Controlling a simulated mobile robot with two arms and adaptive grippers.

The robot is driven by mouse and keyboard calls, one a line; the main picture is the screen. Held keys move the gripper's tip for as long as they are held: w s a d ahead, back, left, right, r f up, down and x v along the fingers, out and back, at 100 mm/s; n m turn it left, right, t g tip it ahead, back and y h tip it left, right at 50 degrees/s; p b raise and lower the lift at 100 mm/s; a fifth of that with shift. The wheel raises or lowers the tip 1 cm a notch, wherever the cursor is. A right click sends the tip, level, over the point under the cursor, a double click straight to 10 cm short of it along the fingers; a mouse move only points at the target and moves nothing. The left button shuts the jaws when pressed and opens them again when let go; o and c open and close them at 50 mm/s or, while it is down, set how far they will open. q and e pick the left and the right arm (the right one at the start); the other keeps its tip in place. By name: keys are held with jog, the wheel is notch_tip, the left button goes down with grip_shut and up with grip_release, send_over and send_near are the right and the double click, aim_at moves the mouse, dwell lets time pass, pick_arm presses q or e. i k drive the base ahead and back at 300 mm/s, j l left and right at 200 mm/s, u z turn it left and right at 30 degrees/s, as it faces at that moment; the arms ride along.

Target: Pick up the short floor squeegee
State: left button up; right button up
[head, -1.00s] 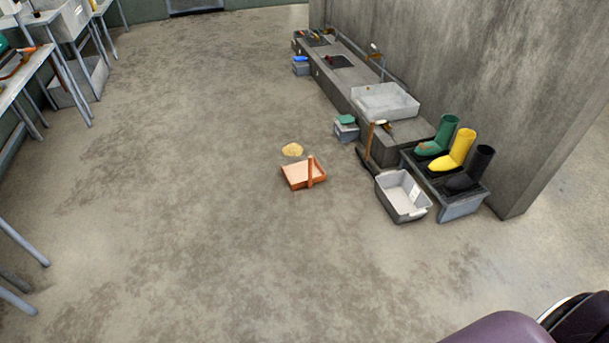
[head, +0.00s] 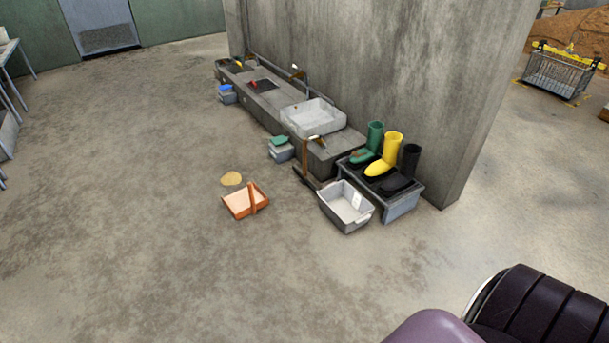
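What looks like the short floor squeegee (head: 306,158) stands upright against the near end of the low concrete trough. It has a brown handle and a dark foot at floor level. It stands just behind the grey tub, which hides part of its foot. Neither of my grippers is in view. Only a rounded purple and black part, which seems to be my own arm, shows at the lower right.
An orange dustpan (head: 243,204) and a small grain heap (head: 231,178) lie left of the squeegee. A grey tub (head: 346,208) and boots on a black-topped stand (head: 401,204) are to its right. A concrete wall (head: 370,70) rises behind. Floor in front is clear.

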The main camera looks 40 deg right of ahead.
aim_at(304, 180)
jog(key=i+l+z, duration=0.1)
jog(key=i+l, duration=0.7)
jog(key=i, duration=0.15)
